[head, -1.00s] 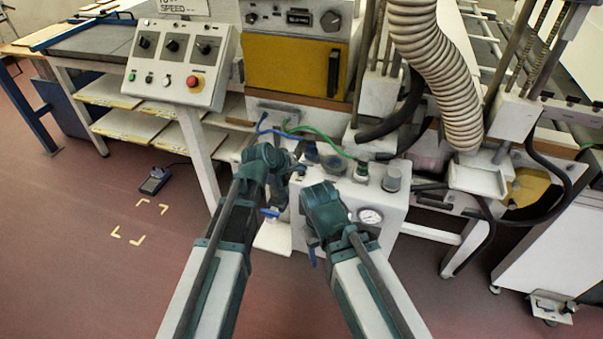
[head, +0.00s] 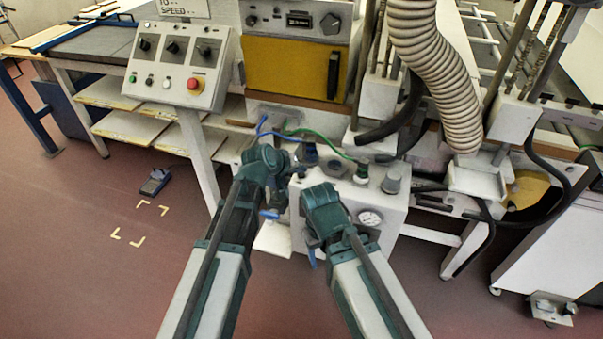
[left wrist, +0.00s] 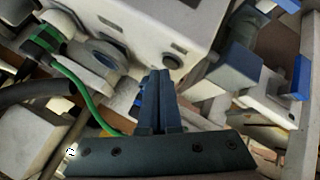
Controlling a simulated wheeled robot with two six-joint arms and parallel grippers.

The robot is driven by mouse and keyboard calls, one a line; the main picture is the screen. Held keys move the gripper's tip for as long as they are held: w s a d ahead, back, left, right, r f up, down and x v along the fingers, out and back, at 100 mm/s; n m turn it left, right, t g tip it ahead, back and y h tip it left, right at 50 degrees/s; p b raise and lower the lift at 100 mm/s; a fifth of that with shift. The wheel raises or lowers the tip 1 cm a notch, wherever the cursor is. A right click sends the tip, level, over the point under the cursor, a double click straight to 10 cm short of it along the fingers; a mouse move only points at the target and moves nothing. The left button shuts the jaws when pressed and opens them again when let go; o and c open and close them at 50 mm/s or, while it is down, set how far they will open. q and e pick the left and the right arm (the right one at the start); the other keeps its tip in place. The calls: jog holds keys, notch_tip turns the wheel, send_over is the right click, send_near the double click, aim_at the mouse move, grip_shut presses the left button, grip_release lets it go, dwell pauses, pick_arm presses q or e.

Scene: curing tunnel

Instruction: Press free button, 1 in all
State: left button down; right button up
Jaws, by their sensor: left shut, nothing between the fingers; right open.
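A sloped grey control panel (head: 180,62) stands at the upper left in the head view. I cannot tell which control is the free button. My left gripper (head: 290,178) is over the white box by the hoses, apart from the panel. In the left wrist view its blue fingers (left wrist: 158,75) are shut and empty. Their tips overlap a small dark round part (left wrist: 171,61) on a white housing; contact is unclear. My right gripper (head: 311,252) is open, lower down.
The white box (head: 385,225) carries a gauge (head: 370,217), fittings, a blue hose (head: 262,125) and a green hose (head: 325,145). A ribbed duct (head: 440,80) hangs at right. The floor at left is mostly clear.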

pick_arm(q)
jog(key=shift+r, duration=0.4)
notch_tip(320, 180, up, 5)
jog(key=p, duration=0.5)
jog(key=shift+s, duration=0.1)
dwell(0.7)
jog(key=s+a+f+m+g+y+p, duration=0.1)
jog(key=s+a+m+g+y, duration=0.1)
jog(key=s, duration=0.6)
jog(key=s+a+f+m+g+y+p, duration=0.1)
jog(key=s+g+y, duration=0.1)
jog(key=s, duration=0.7)
jog(key=s+a+f+m+g+y+p, duration=0.1)
jog(key=s+a+m+g+y+p, duration=0.1)
jog(key=s, duration=0.6)
jog(key=shift+s+a+m+g+y, duration=0.3)
jog(key=shift+g+y, duration=0.1)
jog(key=shift+g, duration=0.5)
